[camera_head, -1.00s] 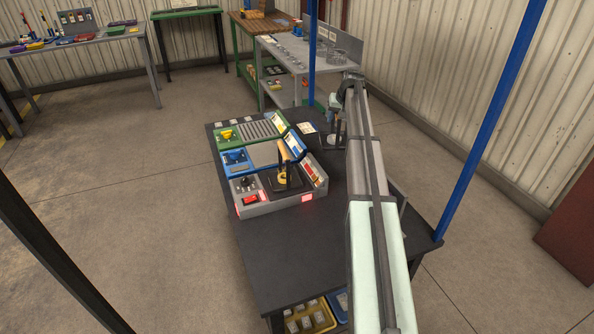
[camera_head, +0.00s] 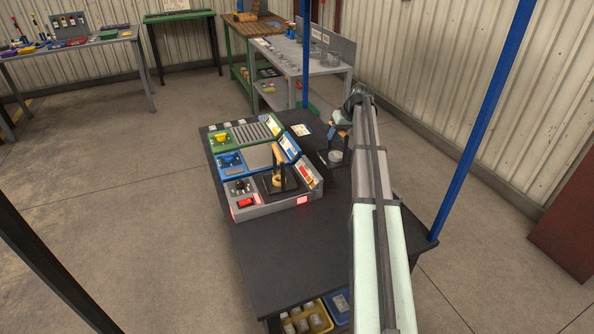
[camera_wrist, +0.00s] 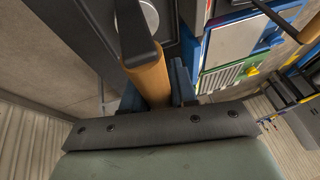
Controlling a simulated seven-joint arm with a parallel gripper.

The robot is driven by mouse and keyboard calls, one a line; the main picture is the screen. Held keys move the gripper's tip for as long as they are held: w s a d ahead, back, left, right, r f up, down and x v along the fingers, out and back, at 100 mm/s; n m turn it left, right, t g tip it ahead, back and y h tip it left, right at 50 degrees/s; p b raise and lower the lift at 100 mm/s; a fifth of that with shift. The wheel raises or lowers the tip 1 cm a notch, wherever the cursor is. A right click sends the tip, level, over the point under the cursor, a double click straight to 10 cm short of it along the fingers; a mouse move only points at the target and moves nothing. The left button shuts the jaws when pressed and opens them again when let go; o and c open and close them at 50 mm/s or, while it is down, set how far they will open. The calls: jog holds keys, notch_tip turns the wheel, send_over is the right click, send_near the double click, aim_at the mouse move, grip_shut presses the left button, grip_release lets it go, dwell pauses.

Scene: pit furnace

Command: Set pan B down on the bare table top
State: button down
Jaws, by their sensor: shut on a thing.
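My gripper (camera_head: 343,127) is at the right side of the dark table top (camera_head: 285,245), in the head view. It is shut on the upright wooden handle of a dark pan (camera_head: 337,163) with a pale round piece in it. In the wrist view my blue fingers (camera_wrist: 158,90) close around the wooden handle (camera_wrist: 150,78), and part of the pan (camera_wrist: 178,33) shows beyond. I take this held pan as pan B; no letter is readable. I cannot tell if its base touches the table. A second pan with a wooden handle (camera_head: 279,155) stands on the grey station.
The green station (camera_head: 215,138), blue station (camera_head: 222,162) and grey station (camera_head: 262,207) stand left of the held pan. The grey one has a red switch and glowing red marks. The table's front is bare. A blue post (camera_head: 465,140) rises at right.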

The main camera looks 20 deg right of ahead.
aim_at(335, 154)
jog(key=shift+f, duration=4.95)
jog(key=shift+f, duration=0.1)
jog(key=c, duration=0.9)
grip_release()
jog(key=v, duration=1.2)
jog(key=shift+d, duration=0.1)
